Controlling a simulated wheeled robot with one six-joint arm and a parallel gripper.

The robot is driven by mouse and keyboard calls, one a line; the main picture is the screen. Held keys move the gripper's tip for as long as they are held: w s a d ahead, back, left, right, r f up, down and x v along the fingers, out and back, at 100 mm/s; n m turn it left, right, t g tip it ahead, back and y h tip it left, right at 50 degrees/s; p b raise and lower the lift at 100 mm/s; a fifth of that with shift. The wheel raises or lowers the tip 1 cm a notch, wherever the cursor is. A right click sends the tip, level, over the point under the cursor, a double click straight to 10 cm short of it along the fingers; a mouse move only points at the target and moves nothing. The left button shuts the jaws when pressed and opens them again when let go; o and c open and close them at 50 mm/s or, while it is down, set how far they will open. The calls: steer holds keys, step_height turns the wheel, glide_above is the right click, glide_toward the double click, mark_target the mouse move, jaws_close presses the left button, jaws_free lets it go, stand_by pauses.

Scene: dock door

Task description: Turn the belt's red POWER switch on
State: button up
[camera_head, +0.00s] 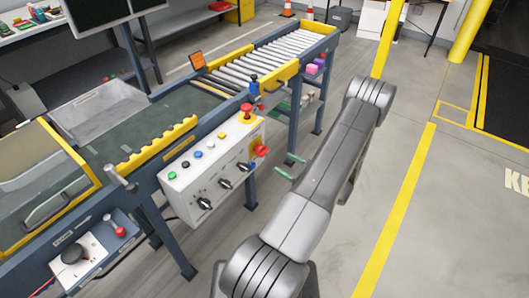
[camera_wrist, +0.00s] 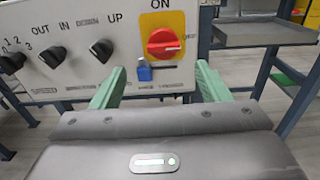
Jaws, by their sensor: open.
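The red POWER switch (camera_wrist: 167,42) is a rotary knob on a yellow plate at the right end of the white control panel (camera_wrist: 75,75). "ON" is printed above it. Its white mark lies level, pointing right. A small blue block like a padlock (camera_wrist: 144,71) is at the plate's lower left edge. In the head view the red switch (camera_head: 262,151) shows on the panel's right end. My gripper (camera_wrist: 160,82) is open and empty, its green fingers apart below the switch and short of the panel. The fingers also show in the head view (camera_head: 292,166), just right of the panel.
Black knobs marked OUT, IN and UP (camera_wrist: 52,55) sit left of the switch. A red mushroom button (camera_head: 246,112) stands on the panel top by several small buttons. The conveyor (camera_head: 260,65) runs behind. A grey shelf (camera_wrist: 265,33) is at right. The floor right of my arm is clear.

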mark_target(266, 152)
steer(key=p+x, duration=0.1)
steer(key=x, duration=0.9)
steer(key=shift+w, duration=0.3)
steer(key=shift+r, duration=0.1)
steer(key=c, duration=1)
